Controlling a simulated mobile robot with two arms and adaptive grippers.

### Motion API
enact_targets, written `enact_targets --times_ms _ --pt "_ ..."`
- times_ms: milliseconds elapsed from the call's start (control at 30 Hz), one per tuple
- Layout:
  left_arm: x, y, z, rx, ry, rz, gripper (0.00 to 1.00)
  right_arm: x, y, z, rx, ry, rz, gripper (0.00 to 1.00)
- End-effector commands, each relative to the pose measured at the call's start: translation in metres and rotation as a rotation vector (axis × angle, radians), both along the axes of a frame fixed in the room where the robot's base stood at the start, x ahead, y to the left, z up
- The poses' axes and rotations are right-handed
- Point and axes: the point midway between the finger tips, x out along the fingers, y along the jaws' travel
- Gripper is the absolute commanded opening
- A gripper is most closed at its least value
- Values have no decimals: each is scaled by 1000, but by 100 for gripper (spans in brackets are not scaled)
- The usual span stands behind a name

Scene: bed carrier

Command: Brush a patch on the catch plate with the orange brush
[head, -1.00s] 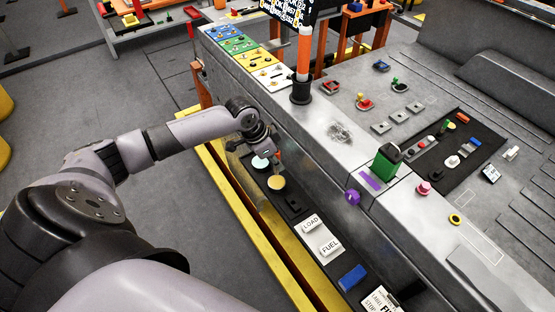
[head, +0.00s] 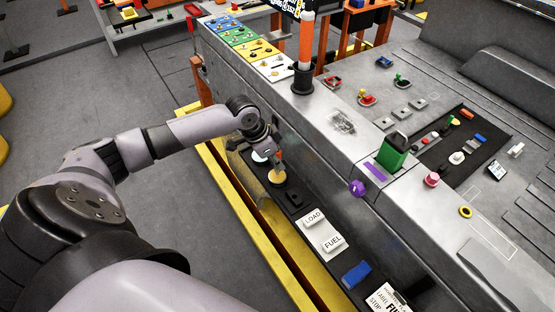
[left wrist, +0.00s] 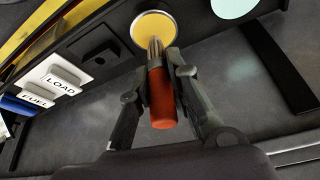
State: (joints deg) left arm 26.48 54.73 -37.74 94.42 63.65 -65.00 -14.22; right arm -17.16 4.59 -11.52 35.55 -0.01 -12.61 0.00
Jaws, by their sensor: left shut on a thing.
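My left gripper (head: 276,152) is shut on the orange brush (left wrist: 161,97), which shows clearly in the left wrist view between the two fingers. Its brown bristles point at the yellow-orange round patch (left wrist: 154,33) and overlap its lower edge in that view. I cannot tell whether they touch it. In the head view this patch (head: 277,177) is just below the gripper, on a dark strip along the machine's side. A pale blue-green round patch (left wrist: 232,5) lies beside it, partly hidden by the gripper in the head view. My right gripper is out of view.
White LOAD and FUEL labels (head: 322,231) and a blue block (head: 356,274) lie farther down the strip. A yellow rail (head: 245,222) runs along its outer side.

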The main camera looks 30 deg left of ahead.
Motion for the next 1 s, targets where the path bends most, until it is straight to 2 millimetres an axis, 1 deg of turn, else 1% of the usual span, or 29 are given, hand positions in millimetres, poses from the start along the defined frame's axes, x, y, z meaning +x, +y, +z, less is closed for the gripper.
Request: enact_targets --times_ms 1000 --pt "0 0 -10 -1 -1 0 0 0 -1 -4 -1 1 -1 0"
